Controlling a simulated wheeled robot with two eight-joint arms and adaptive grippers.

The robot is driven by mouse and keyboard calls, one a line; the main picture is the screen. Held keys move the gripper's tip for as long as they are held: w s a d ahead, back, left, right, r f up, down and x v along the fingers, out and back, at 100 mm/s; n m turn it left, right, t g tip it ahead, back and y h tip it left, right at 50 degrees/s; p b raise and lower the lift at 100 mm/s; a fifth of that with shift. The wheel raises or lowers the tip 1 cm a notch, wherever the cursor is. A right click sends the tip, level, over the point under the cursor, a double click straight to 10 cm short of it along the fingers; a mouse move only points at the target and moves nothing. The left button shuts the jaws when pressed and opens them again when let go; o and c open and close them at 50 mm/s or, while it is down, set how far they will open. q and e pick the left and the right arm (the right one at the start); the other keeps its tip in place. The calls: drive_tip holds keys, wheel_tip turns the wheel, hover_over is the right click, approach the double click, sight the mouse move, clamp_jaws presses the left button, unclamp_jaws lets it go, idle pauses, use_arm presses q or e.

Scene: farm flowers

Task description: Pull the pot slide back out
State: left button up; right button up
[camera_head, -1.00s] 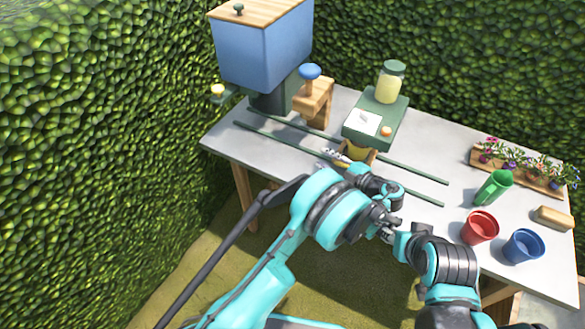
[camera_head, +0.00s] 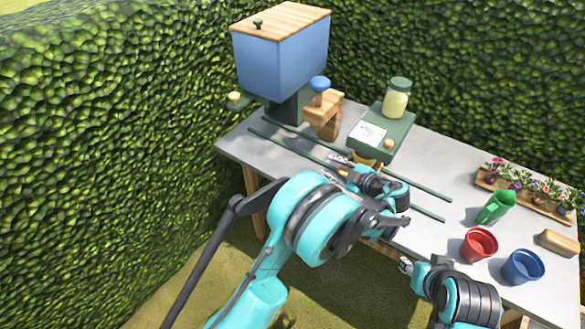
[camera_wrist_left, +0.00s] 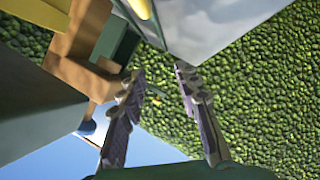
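The pot slide, a wooden piece with a yellow part (camera_head: 364,160), is in front of the green dispenser stand, between the two green rails (camera_head: 300,152). My left forearm hides much of it. My left gripper (camera_head: 338,160) is just left of the slide over the rails. In the wrist view its fingers (camera_wrist_left: 160,75) are apart with nothing between them. My right gripper (camera_head: 405,266) hangs in front of the table's front edge; its fingers are too small to tell.
A blue hopper (camera_head: 280,65) and a wooden press with a blue knob (camera_head: 319,83) stand at the back left. Red pot (camera_head: 479,246), blue pot (camera_head: 523,268), green scoop (camera_head: 496,207) and a flower tray (camera_head: 525,194) occupy the right side.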

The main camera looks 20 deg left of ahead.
use_arm(q)
drive_tip(key=s+a+r+m+g+h+p, duration=0.1)
drive_tip(key=s+a+r+m+g+h, duration=0.1)
drive_tip(key=s+a+r+m+h, duration=0.3)
drive_tip(key=shift+s+a+r+m, duration=1.65)
drive_tip(key=shift+s+a+m, duration=0.75)
drive_tip(key=shift+s, duration=0.8)
drive_tip(key=shift+a, duration=0.15)
